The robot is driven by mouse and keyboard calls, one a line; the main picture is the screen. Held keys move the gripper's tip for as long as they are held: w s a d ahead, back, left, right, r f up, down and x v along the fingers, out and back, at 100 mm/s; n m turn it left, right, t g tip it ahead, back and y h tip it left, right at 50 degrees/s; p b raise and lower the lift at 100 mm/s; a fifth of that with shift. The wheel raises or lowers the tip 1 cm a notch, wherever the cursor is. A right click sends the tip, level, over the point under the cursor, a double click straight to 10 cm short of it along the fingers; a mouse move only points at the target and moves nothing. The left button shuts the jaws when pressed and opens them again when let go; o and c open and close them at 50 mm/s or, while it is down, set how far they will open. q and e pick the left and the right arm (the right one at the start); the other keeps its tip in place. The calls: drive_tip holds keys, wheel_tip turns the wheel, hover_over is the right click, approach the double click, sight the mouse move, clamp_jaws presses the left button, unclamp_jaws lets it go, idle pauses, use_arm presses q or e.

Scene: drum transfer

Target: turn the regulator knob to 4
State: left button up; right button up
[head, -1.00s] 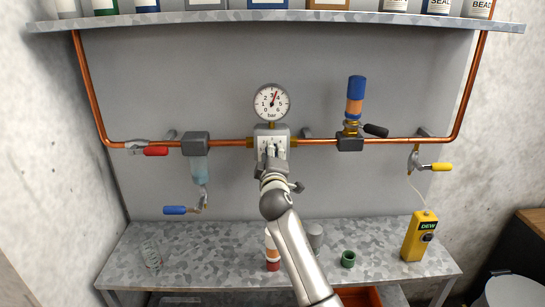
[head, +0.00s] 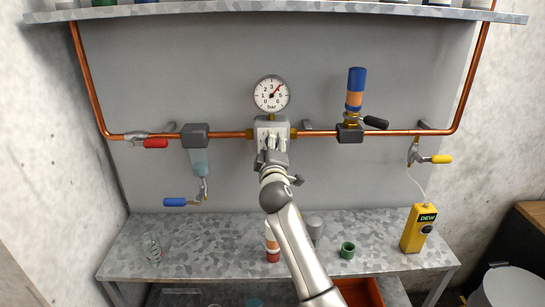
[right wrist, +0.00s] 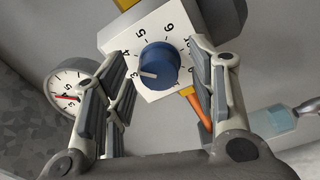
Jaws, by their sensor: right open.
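The pressure regulator (head: 272,126) is a pale block in the copper pipe. In the right wrist view its white dial plate (right wrist: 112,43) carries a blue knob (right wrist: 158,66). The knob's white mark points lower left, near the 3. My right gripper (head: 271,144) is in front of the regulator and hides its dial in the head view. In the right wrist view my right gripper (right wrist: 160,88) is open, its fingers on either side of the knob with gaps visible. The round gauge (head: 271,94) above has its red needle toward the upper right. My left gripper is out of view.
A red-handled valve (head: 155,143) and a filter (head: 198,155) are left of the regulator. A blue-capped fitting (head: 356,80) with a black handle stands to the right. The bench (head: 190,255) below holds jars and a yellow dew meter (head: 418,229).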

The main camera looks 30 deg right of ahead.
drive_tip(key=v, duration=1.1)
drive_tip(key=shift+s, duration=0.3)
drive_tip(key=shift+a+f, duration=0.1)
drive_tip(key=shift+a, duration=0.05)
